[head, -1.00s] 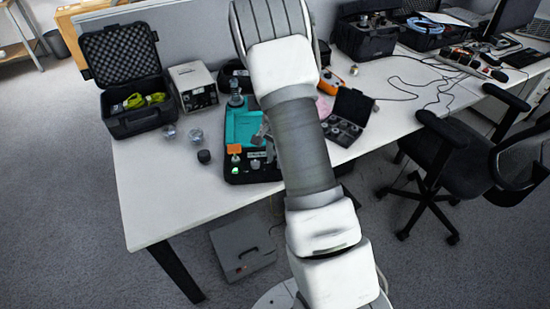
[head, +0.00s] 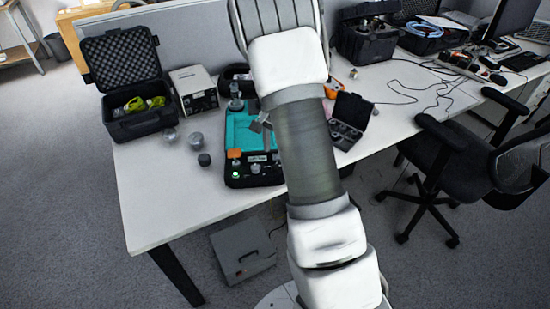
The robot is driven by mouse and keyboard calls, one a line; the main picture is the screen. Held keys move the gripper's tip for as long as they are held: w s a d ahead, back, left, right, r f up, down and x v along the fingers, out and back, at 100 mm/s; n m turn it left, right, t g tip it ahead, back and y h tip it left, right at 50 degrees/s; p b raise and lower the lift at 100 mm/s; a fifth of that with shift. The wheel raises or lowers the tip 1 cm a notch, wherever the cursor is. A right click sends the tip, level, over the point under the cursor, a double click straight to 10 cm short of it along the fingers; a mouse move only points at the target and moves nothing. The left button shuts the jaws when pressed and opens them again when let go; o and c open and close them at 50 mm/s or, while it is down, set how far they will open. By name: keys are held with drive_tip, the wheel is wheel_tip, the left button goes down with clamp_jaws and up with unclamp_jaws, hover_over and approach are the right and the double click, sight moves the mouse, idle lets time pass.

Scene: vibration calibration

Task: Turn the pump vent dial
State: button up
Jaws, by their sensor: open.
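The pump unit (head: 238,143) is a black case with a teal top panel on the white table, left of my arm. Along its front edge are an orange part (head: 235,153) and small pale knobs (head: 255,168). I cannot tell which of these is the vent dial. A taller dark fitting (head: 236,103) stands at its back left corner. My gripper (head: 262,123) shows as small grey fingers over the right side of the teal panel, open and apart from the front knobs. My arm hides the pump's right side and most of the gripper.
Small metal and black cylinders (head: 204,159) stand left of the pump. An open black case (head: 130,112) and a grey instrument box (head: 194,90) are behind left. An open case of small parts (head: 349,118) is right of my arm. The table's front-left area is clear.

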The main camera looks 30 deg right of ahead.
wheel_tip(320, 180, up, 11)
drive_tip(key=p, duration=0.1)
drive_tip(key=shift+r, duration=0.2)
idle(0.4)
drive_tip(key=s+a+r+n+t+p, duration=0.1)
drive_tip(key=s+a+r+n, duration=0.3)
drive_tip(key=r, duration=0.3)
drive_tip(key=s+a+r+n+t+p, duration=0.1)
drive_tip(key=s+a+r+n+t, duration=0.1)
drive_tip(key=s+a+r, duration=0.4)
drive_tip(key=s+a+r+n+t, duration=0.1)
drive_tip(key=s+a+r+n, duration=0.1)
drive_tip(key=s, duration=0.5)
drive_tip(key=s+a+r+n+t, duration=0.1)
drive_tip(key=s+a+n, duration=0.1)
drive_tip(key=s+n, duration=0.3)
drive_tip(key=s+p, duration=0.1)
drive_tip(key=s, duration=0.2)
drive_tip(key=shift+r+t, duration=0.3)
drive_tip(key=shift+r, duration=0.1)
